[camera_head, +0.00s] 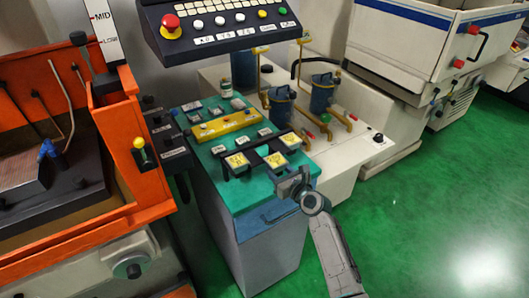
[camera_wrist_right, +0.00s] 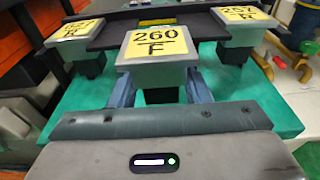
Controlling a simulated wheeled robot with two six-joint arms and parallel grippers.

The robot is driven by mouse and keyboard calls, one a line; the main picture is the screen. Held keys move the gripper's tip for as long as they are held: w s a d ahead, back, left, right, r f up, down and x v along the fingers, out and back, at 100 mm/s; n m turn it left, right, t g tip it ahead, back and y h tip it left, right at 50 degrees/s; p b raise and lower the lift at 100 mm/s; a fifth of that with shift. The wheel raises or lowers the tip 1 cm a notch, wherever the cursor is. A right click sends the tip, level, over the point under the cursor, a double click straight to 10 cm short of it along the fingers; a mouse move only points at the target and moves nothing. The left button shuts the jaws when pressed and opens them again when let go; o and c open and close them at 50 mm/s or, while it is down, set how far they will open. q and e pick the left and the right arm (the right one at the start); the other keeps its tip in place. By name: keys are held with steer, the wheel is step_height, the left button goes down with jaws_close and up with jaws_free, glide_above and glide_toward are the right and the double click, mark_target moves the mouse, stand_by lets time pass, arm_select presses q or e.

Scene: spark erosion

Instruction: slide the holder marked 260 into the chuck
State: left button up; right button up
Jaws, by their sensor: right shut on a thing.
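The holder marked 260 F (camera_wrist_right: 155,45) is a grey block with a yellow label, central in the right wrist view; it also shows in the head view (camera_head: 276,160). My right gripper (camera_wrist_right: 161,90) is shut on it, its two blue-grey fingers on either side below the block. In the head view the gripper (camera_head: 287,178) is at the cart's front right corner. The holder is level, against the front of the black rack (camera_wrist_right: 112,32); I cannot tell whether it still rests there. I cannot make out the chuck. My left gripper is out of view.
Two similar holders flank it, the right one marked 257 (camera_wrist_right: 243,20), the left one (camera_wrist_right: 77,35) hard to read. An orange machine (camera_head: 115,150) stands left; a control panel (camera_head: 218,25) hangs behind. Green floor at right is clear.

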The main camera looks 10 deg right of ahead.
steer(key=shift+p+v, duration=0.7)
steer(key=shift+v, duration=1.1)
steer(key=shift+s+d+f+p, duration=0.1)
steer(key=shift+s+d+p, duration=0.15)
steer(key=shift+s, duration=0.4)
steer(key=shift+s+d+f+p, duration=0.15)
steer(key=shift+s+d, duration=0.1)
steer(key=shift+s, duration=0.45)
